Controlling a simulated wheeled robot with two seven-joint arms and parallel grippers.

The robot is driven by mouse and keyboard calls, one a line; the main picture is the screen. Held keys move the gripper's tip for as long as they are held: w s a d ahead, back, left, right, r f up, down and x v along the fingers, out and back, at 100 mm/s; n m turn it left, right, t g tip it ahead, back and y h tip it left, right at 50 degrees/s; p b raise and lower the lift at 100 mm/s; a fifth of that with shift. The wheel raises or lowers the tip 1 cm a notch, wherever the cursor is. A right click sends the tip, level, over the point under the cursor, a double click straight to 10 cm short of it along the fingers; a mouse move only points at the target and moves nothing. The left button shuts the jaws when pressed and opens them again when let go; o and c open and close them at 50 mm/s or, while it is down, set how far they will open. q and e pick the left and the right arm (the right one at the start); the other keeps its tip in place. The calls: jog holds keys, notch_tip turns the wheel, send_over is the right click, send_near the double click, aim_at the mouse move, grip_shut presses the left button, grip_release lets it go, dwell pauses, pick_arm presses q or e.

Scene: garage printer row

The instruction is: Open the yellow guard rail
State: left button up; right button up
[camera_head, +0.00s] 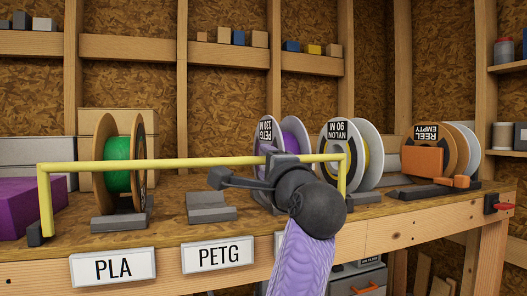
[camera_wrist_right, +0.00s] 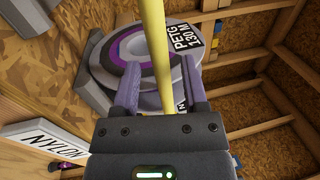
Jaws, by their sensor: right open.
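The yellow guard rail (camera_head: 190,163) runs level across the front of the bench in the head view, with a bent-down post at each end. Its left post meets a dark foot on the bench. My right gripper (camera_head: 274,160) is at the rail, right of its middle. In the right wrist view the rail (camera_wrist_right: 154,40) passes between the two spread fingers of my right gripper (camera_wrist_right: 160,88), which is open. Whether a finger touches the rail I cannot tell. My left gripper is not in view.
Behind the rail stand a green spool (camera_head: 117,165), a purple PETG spool (camera_head: 294,137) and a NYLON spool (camera_head: 354,153). An orange EMPTY reel (camera_head: 430,135) stands farther right. An empty grey holder (camera_head: 208,207) sits behind the PETG label (camera_head: 217,254). A purple box (camera_head: 30,208) is at left.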

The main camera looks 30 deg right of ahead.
jog(key=shift+w+r, duration=0.3)
jog(key=shift+w, duration=0.4)
jog(key=shift+w+d+f, duration=0.1)
jog(key=shift+w+d, duration=0.1)
jog(key=shift+a, duration=0.1)
grip_shut()
dwell(0.7)
